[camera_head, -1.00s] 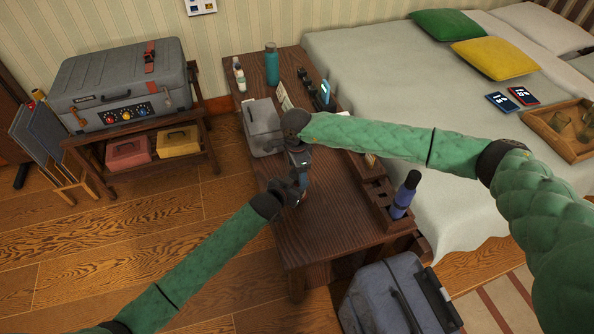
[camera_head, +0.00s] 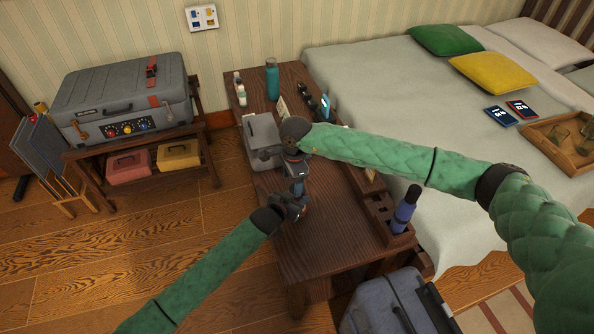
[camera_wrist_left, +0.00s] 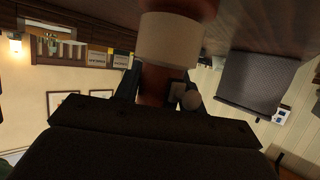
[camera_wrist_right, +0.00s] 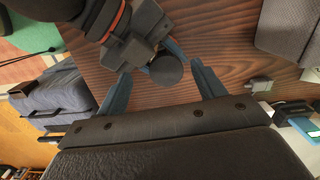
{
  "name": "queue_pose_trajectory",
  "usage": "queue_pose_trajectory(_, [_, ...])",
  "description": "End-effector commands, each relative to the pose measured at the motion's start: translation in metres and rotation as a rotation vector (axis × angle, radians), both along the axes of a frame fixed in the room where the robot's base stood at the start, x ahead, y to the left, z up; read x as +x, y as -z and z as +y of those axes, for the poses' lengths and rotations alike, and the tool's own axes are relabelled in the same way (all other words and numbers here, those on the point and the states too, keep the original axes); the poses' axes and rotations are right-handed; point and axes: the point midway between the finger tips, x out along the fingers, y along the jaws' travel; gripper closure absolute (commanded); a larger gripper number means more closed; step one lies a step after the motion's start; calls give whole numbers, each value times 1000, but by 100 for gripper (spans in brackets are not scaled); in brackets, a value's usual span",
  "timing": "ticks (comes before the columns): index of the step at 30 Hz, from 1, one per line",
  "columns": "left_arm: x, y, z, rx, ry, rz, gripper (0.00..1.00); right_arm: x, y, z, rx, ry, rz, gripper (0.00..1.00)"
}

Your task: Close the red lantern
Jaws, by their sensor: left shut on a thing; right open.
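The red lantern is only partly visible. In the left wrist view, a brown-red cylinder with a cream band (camera_wrist_left: 168,38) stands out from between my left fingers, and I take it to be the lantern. My left gripper (camera_wrist_left: 157,90) is shut on its red part. In the head view the lantern is mostly hidden by my left gripper (camera_head: 298,204), low over the wooden table. My right gripper (camera_head: 296,170) is just beyond it, pointing down. In the right wrist view my right gripper (camera_wrist_right: 162,88) is open, with a dark round piece between or below its fingers; I cannot tell contact.
A grey box (camera_head: 260,135) sits on the table (camera_head: 330,248) close to my right gripper. A teal bottle (camera_head: 272,78) stands at the back. A dark organizer (camera_head: 388,218) holding a blue bottle (camera_head: 405,210) lines the right edge. A grey suitcase (camera_head: 385,305) stands at the front.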

Motion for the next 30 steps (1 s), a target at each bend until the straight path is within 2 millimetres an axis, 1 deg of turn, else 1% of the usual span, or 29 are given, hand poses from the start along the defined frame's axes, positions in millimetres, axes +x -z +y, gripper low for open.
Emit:
queue_pose_trajectory(8, [0, 1, 1, 1, -1, 1, 100, 7, -18, -2, 2, -266, -31, 31])
queue_pose_trajectory(15, [0, 1, 1, 1, -1, 1, 100, 13, -31, -7, -21, -588, -57, 31])
queue_pose_trajectory(21, [0, 1, 1, 1, -1, 1, 100, 12, -32, -12, -45, -854, -55, 31])
queue_pose_trajectory(24, [0, 1, 1, 1, -1, 1, 100, 12, -32, -14, -50, -956, -53, 31])
queue_pose_trajectory(30, [0, 1, 1, 1, -1, 1, 100, 12, -32, -15, -51, -1069, -52, 31])
